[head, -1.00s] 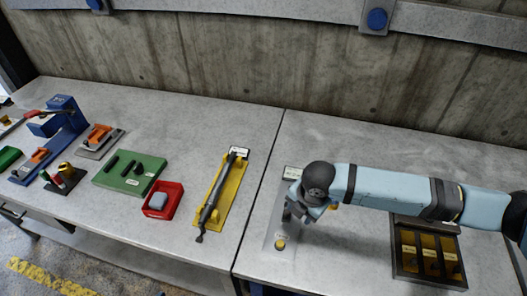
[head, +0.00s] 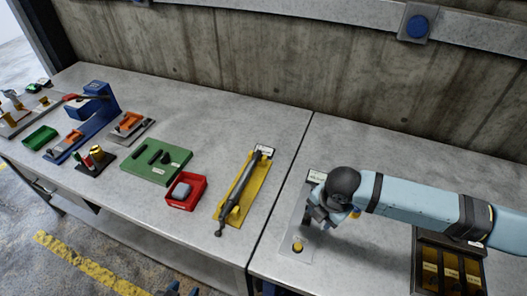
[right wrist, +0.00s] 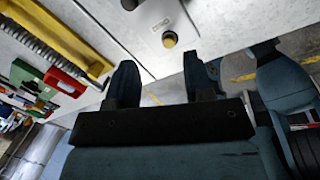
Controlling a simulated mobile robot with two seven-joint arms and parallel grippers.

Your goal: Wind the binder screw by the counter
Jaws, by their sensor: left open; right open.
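A dark threaded rod (head: 240,190), which looks like the binder screw, lies along a yellow frame (head: 262,184) in the head view. A small white-and-dark piece (head: 264,151), possibly the counter, sits at its far end. The rod's ridges (right wrist: 45,40) show in the right wrist view. My right gripper (head: 322,213) is open over a grey plate (head: 293,256) with a yellow knob (head: 297,246), right of the frame. Its fingers are partly hidden by my wrist. In the wrist view the knob (right wrist: 169,39) is beyond the open fingers. My left gripper (head: 180,290) is open, only its tips showing at the bottom edge.
A red tray (head: 186,191) and a green block (head: 157,162) lie left of the frame. A blue fixture (head: 92,105) stands farther left. A dark bin with yellow slots (head: 447,266) is below my right arm. A concrete wall (head: 250,60) closes the back.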

